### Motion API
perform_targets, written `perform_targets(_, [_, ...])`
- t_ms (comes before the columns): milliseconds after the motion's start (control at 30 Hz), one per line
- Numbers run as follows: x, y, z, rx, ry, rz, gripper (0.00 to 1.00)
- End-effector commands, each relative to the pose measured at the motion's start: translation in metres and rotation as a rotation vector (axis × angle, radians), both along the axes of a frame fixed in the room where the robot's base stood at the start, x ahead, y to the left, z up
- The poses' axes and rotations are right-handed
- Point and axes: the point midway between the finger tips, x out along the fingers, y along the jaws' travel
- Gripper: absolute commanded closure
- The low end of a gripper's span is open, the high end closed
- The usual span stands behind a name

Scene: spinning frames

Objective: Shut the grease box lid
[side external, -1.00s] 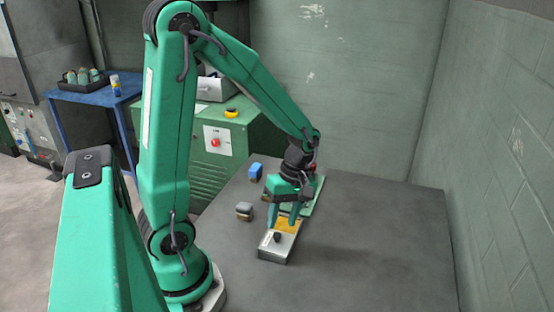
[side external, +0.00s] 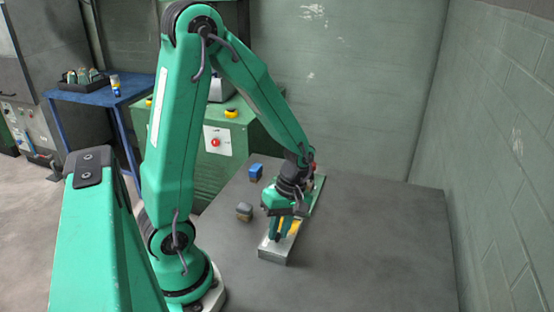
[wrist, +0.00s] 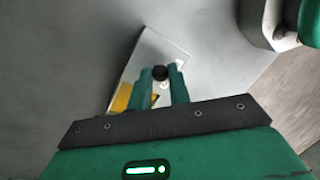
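The grease box (side external: 273,256) is a long metal box on the grey table, with yellow grease (side external: 292,227) showing in its uncovered part. Its pale lid (wrist: 150,47) covers the end toward the side camera and carries a round black knob (wrist: 160,72). The yellow also shows left of my fingers in the wrist view (wrist: 122,97). My gripper (side external: 278,238) points down over the box. In the wrist view my two green fingers (wrist: 161,76) are close together, one on each side of the knob, and appear shut on it. In the side view the fingers hide the knob.
A blue block (side external: 255,171) and a grey-brown block (side external: 244,211) lie left of the box. A green strip (side external: 317,193) lies beyond it. The table (side external: 370,240) is clear to the right, up to the wall. A green cabinet (side external: 212,165) stands behind.

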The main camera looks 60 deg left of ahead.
Motion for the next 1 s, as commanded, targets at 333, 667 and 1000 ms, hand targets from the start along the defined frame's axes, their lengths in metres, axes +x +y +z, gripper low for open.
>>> perform_targets(333, [0.014, 0.012, 0.0, -0.007, -0.006, 0.005, 1.0])
perform_targets(667, [0.05, 0.048, 0.0, -0.025, -0.021, 0.008, 1.0])
perform_targets(1000, [0.057, 0.054, 0.001, -0.026, -0.027, 0.008, 1.0])
